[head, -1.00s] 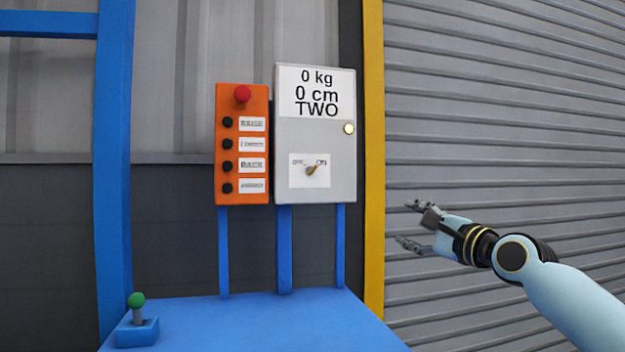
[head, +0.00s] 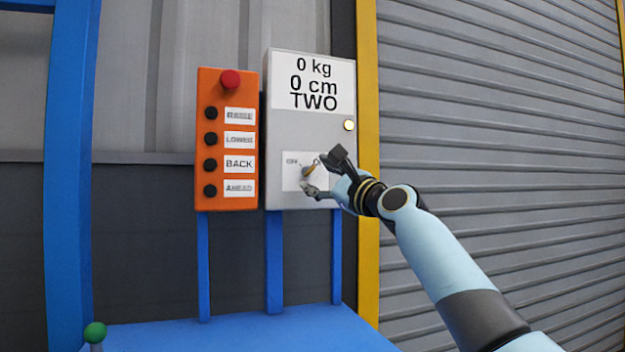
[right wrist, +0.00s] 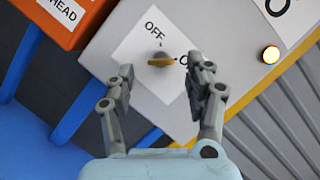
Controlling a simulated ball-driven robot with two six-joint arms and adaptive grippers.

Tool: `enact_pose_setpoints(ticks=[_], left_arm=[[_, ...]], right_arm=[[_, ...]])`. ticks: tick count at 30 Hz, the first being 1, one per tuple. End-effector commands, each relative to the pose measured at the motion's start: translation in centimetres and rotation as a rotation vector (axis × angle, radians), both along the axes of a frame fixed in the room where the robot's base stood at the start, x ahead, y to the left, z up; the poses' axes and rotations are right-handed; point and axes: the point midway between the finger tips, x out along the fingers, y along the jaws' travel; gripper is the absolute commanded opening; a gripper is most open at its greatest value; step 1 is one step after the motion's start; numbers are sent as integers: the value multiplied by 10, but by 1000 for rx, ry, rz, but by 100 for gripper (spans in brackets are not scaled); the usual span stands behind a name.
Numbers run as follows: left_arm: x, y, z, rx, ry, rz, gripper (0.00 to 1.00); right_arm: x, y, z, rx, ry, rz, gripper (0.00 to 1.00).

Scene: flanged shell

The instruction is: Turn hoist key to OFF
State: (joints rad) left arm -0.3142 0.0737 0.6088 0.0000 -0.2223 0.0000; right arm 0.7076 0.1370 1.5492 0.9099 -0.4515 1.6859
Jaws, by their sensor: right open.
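The hoist key (head: 311,169) is a small brass-coloured key on a white label, low on a grey box (head: 290,128). In the head view it tilts up to the right. In the right wrist view the key (right wrist: 161,60) lies just beyond and between the fingertips, pointing toward the label's right side, where "ON" is mostly hidden by a finger; "OFF" reads above it. My right gripper (head: 326,174) is open in front of the key, its fingers on either side of it; it also shows in the right wrist view (right wrist: 160,80). My left gripper is not in view.
An orange panel (head: 226,140) with a red button (head: 230,79) and several black buttons stands left of the grey box. A lit yellow lamp (head: 349,125) is on the box. A blue table (head: 240,332) with a green-knobbed lever (head: 95,333) is below.

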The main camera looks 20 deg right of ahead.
Motion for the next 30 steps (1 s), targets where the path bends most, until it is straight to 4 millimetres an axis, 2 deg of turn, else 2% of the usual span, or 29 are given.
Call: enact_pose_setpoints(ticks=[3,9,16,21,28,30], left_arm=[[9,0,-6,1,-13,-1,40],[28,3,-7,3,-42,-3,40],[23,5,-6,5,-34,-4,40],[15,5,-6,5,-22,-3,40],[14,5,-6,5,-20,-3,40],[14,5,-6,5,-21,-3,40]], right_arm=[[15,5,3,1,0,0,54],[25,8,7,1,0,0,54],[25,8,7,0,0,0,53],[25,8,7,0,1,-1,30],[25,8,7,0,1,-1,0],[25,8,7,-1,1,0,0]])
